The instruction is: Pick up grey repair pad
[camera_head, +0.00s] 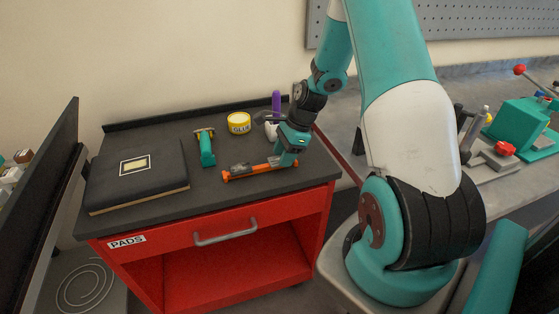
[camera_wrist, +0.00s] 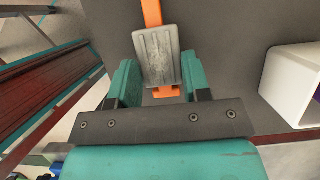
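The grey repair pad (camera_wrist: 157,56) is a ribbed grey slab in the wrist view, lying across an orange bar (camera_wrist: 153,12). My gripper (camera_wrist: 161,72) has one green finger on each side of the pad, close to its edges. Whether the fingers press on it is not clear. In the head view my gripper (camera_head: 286,162) reaches down at the right end of the orange tool (camera_head: 232,177) on the cart's dark top. A smaller grey part shows near the tool's left end. The pad between the fingers is mostly hidden there.
The red cart (camera_head: 262,215) has a drawer labelled PADS. On its top are a black book-like case (camera_head: 110,183), a green hammer-like tool (camera_head: 206,148), a yellow tin (camera_head: 239,123) and a purple-handled item (camera_head: 276,102). A white open container (camera_wrist: 290,85) stands at right in the wrist view.

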